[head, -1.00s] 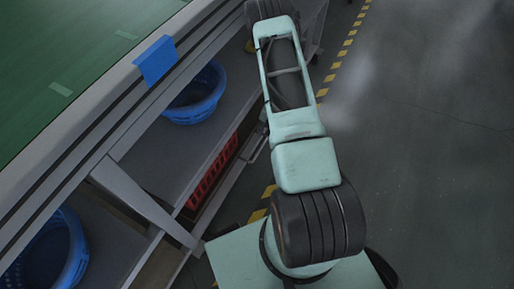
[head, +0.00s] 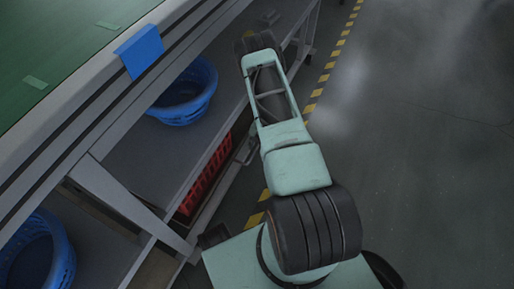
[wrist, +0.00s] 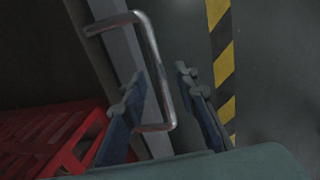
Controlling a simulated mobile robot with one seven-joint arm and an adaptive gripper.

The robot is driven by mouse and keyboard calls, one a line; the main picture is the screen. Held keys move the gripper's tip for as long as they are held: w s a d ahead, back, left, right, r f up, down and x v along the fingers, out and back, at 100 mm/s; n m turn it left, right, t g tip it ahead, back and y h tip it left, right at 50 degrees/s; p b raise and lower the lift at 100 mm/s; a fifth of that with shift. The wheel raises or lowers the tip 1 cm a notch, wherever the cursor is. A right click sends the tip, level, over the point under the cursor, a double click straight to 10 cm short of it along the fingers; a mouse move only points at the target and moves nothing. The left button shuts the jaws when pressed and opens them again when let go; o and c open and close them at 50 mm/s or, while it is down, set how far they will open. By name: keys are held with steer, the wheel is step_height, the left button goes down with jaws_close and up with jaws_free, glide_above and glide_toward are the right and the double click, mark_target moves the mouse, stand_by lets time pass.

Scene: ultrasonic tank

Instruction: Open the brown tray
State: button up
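A bent metal handle (wrist: 152,60) on a grey front edge (wrist: 120,45) stands out in the wrist view. My gripper (wrist: 160,88) is open, with its two dark blue fingers apart. The lower part of the handle lies between the fingers in the picture; I cannot tell whether they touch it. The handle (head: 246,150) also shows in the head view, low on the shelf unit beside a red crate (head: 205,175). The brown tray's body cannot be clearly made out; the area behind the grey edge is dark. My gripper is hidden in the head view.
The red crate (wrist: 50,135) is left of my fingers. Blue baskets (head: 185,95) stand on the shelf (head: 140,150) under the green-topped table (head: 50,45). A yellow-black floor stripe (wrist: 222,60) runs along the unit. Open floor (head: 420,150) lies to the right.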

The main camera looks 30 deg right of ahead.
jaws_close()
stand_by(0.4)
